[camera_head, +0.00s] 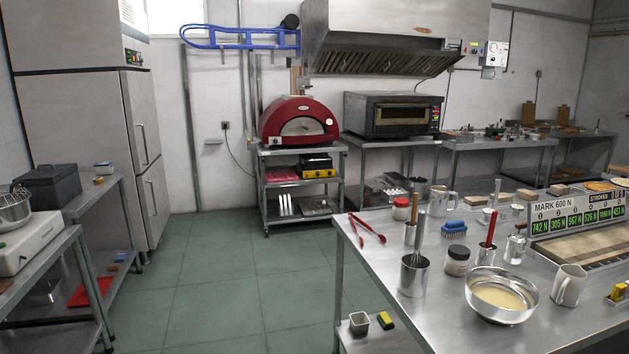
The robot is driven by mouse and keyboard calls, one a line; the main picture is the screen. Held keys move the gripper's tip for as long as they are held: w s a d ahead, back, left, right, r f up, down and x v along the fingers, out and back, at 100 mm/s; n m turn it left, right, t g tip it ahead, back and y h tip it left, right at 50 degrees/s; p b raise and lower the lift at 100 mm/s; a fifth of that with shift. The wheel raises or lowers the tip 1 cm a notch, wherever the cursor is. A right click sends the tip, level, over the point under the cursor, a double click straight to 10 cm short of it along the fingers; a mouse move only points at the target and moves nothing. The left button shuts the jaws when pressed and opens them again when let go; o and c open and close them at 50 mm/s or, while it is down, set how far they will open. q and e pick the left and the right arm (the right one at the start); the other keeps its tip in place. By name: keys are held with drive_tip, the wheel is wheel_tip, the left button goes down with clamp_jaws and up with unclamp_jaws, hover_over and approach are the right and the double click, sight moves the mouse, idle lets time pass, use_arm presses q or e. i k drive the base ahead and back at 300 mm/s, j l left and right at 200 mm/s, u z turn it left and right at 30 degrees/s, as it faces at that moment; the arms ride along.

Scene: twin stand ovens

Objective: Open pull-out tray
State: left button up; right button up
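Neither of my grippers is in view. A red domed oven (300,121) with an arched glass front stands on a wheeled metal stand (340,172) at the back wall. A black and steel deck oven (393,115) with a wide dark window sits on a steel table to its right. Both are across the room from me. I cannot tell which part is the pull-out tray; none shows clearly pulled out.
A tall fridge (142,130) and steel shelves line the left. Green tiled floor (210,290) is clear between them. A hood (385,50) hangs above.

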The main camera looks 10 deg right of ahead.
sight(320, 180)
drive_tip(key=i+u, duration=0.2)
drive_tip(key=i, duration=3.65)
drive_tip(key=i+z, duration=0.15)
drive_tip(key=i, duration=0.35)
drive_tip(key=i+j+z, duration=0.2)
drive_tip(key=i, duration=0.25)
drive_tip(key=i+j+z, duration=0.15)
drive_tip(key=i, duration=0.3)
drive_tip(key=i+j+z, duration=0.15)
drive_tip(key=i, duration=0.35)
